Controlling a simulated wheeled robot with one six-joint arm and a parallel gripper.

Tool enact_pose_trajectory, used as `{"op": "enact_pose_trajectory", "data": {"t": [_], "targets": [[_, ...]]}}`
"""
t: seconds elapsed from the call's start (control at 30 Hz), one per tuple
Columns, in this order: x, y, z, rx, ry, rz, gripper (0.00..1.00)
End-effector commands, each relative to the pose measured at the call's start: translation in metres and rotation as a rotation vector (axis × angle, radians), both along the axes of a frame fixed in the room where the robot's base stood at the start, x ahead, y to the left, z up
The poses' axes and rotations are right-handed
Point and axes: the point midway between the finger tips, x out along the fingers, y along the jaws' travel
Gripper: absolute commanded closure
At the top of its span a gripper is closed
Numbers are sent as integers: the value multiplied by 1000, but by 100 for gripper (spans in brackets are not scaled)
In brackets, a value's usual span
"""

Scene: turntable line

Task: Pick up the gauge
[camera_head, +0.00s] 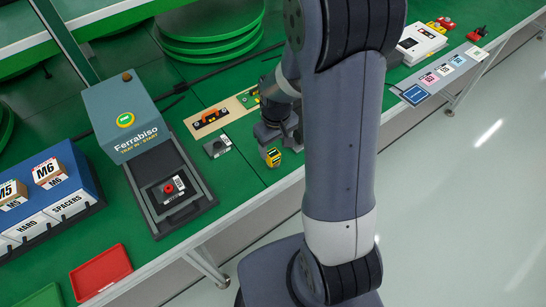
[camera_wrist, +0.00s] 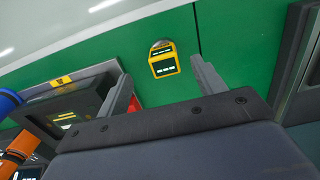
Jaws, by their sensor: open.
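The gauge, a small yellow block with a dark display face and a rounded grey top, stands on the green bench. I take it to be this yellow device (camera_head: 273,157) in the head view, near the bench's front edge. In the wrist view the gauge (camera_wrist: 164,62) shows beyond and between the fingertips. My gripper (camera_wrist: 166,80) is open and empty, with one finger on each side of the gauge's line and none visibly touching it. In the head view my gripper (camera_head: 278,135) is just behind the gauge, partly hidden by my own arm.
A red tray (camera_head: 101,273) lies front left.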

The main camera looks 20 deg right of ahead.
Motion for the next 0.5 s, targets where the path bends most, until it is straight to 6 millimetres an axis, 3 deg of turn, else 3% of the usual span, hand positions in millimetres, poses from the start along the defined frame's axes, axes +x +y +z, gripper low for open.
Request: {"op": "enact_pose_trajectory", "data": {"t": [0.5], "targets": [[4,6,-44,0,3,0,35]]}}
